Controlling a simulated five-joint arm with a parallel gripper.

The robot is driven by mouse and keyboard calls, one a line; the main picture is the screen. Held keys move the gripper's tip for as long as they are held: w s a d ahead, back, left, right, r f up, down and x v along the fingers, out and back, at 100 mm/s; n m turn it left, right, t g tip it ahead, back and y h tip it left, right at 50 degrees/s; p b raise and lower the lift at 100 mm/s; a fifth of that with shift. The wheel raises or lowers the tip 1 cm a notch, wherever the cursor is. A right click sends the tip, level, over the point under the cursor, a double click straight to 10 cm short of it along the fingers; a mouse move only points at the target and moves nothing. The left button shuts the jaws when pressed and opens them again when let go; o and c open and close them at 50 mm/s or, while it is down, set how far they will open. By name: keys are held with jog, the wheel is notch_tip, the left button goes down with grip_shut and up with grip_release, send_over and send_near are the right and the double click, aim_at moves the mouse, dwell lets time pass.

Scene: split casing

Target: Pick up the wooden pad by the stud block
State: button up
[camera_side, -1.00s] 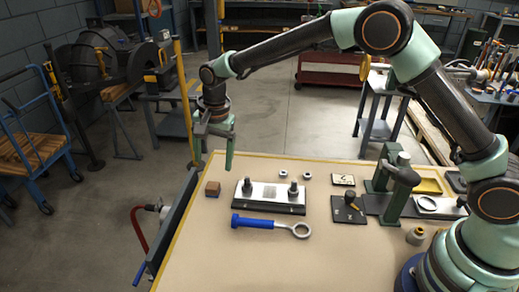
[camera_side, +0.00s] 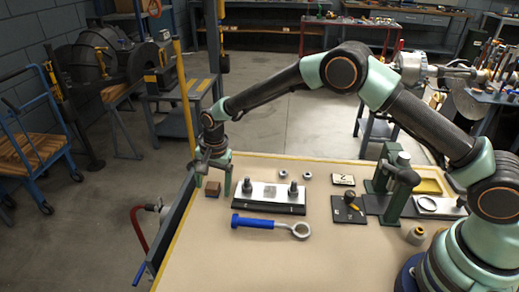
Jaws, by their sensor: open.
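The wooden pad (camera_side: 212,189) is a small brown block on the left part of the table, just left of the stud block. The stud block (camera_side: 269,204) is a dark base with a light top plate and two dark upright studs. My gripper (camera_side: 213,190) is open and points down at the wooden pad. One finger shows at the pad's left and the other at its right, between the pad and the stud block. I cannot tell whether either finger touches the pad.
A blue-handled ring wrench (camera_side: 270,225) lies in front of the stud block. Two small nuts (camera_side: 308,176) lie behind it. A number card (camera_side: 343,180), a dark plate with a knob (camera_side: 348,209) and a green fixture (camera_side: 397,185) stand to the right. The table's front middle is clear.

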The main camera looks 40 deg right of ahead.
aim_at(213, 186)
grip_shut()
jog(key=shift+r, duration=0.1)
notch_tip(213, 186, up, 20)
dwell(0.6)
jog(key=c, duration=0.7)
grip_release()
grip_shut()
